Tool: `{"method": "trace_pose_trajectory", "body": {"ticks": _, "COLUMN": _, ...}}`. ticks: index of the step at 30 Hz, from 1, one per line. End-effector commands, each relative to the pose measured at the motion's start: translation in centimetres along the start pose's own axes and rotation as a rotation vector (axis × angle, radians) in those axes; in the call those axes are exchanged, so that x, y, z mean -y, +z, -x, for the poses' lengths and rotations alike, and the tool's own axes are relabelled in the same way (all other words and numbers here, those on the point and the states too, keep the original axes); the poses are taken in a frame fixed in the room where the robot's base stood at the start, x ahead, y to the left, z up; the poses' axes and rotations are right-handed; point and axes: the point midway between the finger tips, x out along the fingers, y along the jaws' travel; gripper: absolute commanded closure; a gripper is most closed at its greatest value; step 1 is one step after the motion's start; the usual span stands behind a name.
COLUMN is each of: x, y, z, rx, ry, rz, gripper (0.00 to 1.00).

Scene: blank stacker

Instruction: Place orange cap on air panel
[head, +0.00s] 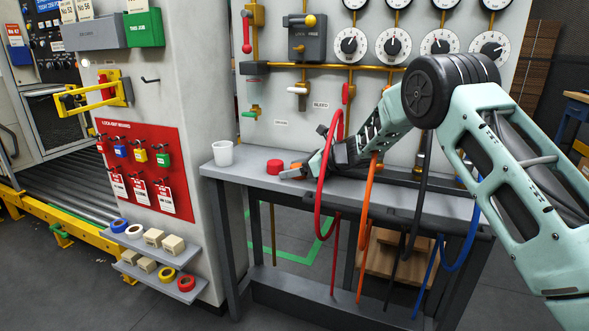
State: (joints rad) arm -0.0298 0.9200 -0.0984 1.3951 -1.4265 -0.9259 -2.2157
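A small round red cap (274,166) sits on the grey bench top, near its left end. A small orange patch (296,166) shows right behind my gripper (288,174); I cannot tell whether it is the orange cap or something else. My gripper is low over the bench top, just right of the red cap, its fingers pointing left. The fingers are too small to show whether they are open, shut or holding something. The pale air panel (300,112), with gauges, dials and yellow pipes, stands behind the bench.
A white cup (222,153) stands left of the red cap on the bench (250,180). A red hose (322,190), an orange hose (365,215) and a blue hose (465,250) hang at the bench's front. Left is a red lockout board (150,150) above small shelves with rings and blocks.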

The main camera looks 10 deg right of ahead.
Motion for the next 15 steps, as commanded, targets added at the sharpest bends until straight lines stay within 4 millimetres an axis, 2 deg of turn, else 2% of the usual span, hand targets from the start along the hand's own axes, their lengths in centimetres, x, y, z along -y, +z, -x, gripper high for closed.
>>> {"method": "trace_pose_trajectory", "body": {"ticks": 4, "x": 0.0, "y": 0.2, "z": 0.1, "rx": 0.000, "ry": 0.000, "rz": 0.000, "gripper": 0.30}}
{"method": "trace_pose_trajectory", "body": {"ticks": 7, "x": 0.1, "y": 0.1, "z": 1.2, "rx": 0.000, "ry": -0.002, "rz": -0.001, "gripper": 0.30}}
{"method": "trace_pose_trajectory", "body": {"ticks": 15, "x": 0.1, "y": 0.1, "z": 6.7, "rx": 0.000, "ry": -0.002, "rz": -0.001, "gripper": 0.30}}
